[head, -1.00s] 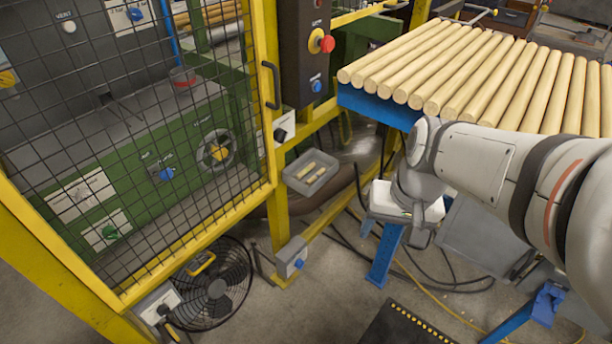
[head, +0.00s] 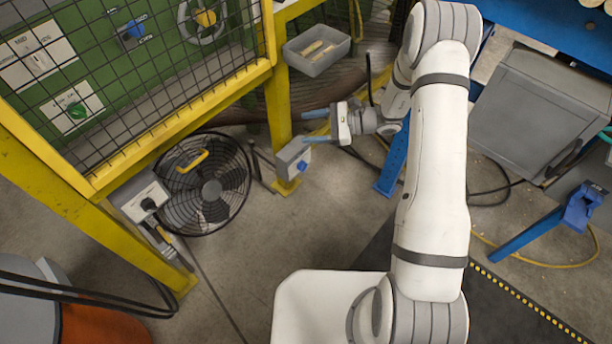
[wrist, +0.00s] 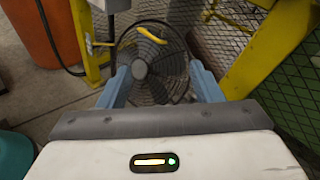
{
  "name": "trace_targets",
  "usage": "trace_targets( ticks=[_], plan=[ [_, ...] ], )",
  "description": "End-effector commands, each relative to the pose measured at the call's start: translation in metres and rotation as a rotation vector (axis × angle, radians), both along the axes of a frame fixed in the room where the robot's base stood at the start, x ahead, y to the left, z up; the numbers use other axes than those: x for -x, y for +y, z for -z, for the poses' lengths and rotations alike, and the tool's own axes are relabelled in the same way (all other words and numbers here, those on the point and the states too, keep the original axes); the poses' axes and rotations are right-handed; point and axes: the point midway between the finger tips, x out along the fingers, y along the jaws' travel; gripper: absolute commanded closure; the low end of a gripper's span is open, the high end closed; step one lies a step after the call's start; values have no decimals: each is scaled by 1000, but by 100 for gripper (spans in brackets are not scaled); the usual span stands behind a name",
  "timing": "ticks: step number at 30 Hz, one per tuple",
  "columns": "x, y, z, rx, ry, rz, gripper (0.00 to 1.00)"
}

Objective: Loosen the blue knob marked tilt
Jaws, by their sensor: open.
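A blue knob (head: 302,166) sits on a small grey box (head: 291,158) low on the yellow post. Another blue knob (head: 132,29) is on the green panel behind the mesh. The lettering by either knob is too small to read, so I cannot tell which is marked tilt. My gripper (head: 305,127) is open, its two blue fingers pointing left, close to the grey box and slightly above it in the picture. In the wrist view the open fingers (wrist: 158,72) frame the fan, with nothing held, and I cannot make out a blue knob there.
A black fan (head: 205,185) with a yellow handle stands on the floor, also in the wrist view (wrist: 155,62). A yellow mesh guard frame (head: 180,124) is at left. A grey bin (head: 317,50) hangs above my gripper. Cables lie on the floor at right.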

Motion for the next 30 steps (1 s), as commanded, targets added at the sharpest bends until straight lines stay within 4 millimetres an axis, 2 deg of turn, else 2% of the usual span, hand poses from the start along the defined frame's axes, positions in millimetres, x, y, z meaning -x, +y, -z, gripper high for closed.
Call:
trace_targets(
  ticks=[1,5,6,9,12,15,18,21,25,30],
  plan=[
    [-9,0,45,-41,46,56,41],
    [-31,-4,122,-145,136,215,41],
    [-36,-7,147,-174,160,264,41],
    [-45,-15,208,-239,215,387,41],
    [-48,-25,262,-289,257,499,41],
    [-47,-34,302,-324,284,586,41],
    [-45,-40,328,-345,299,645,41],
    [-45,-43,340,-356,306,674,41],
    [-50,-35,344,-359,308,682,41],
    [-67,-13,344,-358,306,679,41]
  ],
)
